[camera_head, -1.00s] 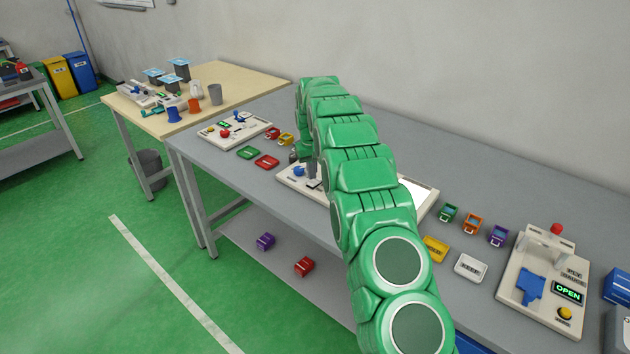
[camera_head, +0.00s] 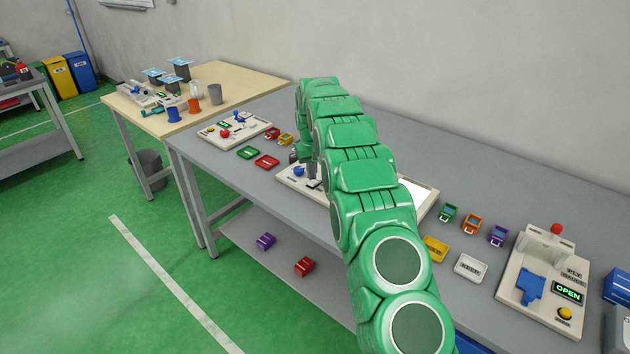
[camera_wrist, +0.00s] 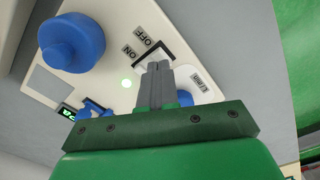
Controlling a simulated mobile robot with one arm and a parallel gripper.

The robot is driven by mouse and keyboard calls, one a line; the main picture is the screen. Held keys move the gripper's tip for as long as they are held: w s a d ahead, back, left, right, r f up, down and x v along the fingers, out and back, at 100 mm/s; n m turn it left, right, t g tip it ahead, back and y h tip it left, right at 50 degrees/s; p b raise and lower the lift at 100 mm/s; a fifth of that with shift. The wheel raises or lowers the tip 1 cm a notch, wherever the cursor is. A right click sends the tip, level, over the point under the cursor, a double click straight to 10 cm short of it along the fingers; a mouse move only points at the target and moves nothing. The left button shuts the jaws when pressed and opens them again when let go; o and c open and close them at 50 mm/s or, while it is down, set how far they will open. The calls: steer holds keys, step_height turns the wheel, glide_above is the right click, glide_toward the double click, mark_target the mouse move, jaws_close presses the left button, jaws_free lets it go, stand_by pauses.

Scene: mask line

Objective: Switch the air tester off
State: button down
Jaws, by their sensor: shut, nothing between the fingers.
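The air tester is the white panel (camera_head: 288,177) on the grey bench, partly hidden by my arm in the head view. In the head view my gripper (camera_head: 312,172) is low over the panel.
Green (camera_head: 248,152) and red (camera_head: 267,162) trays lie left of the panel. Another white device (camera_head: 222,135) stands at the bench's left end. Small bins and a station reading OPEN (camera_head: 568,291) stand to the right. The wall closes off the back.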

steer(key=shift+f, duration=0.8)
stand_by(0.7)
steer(key=shift+r, duration=3.5)
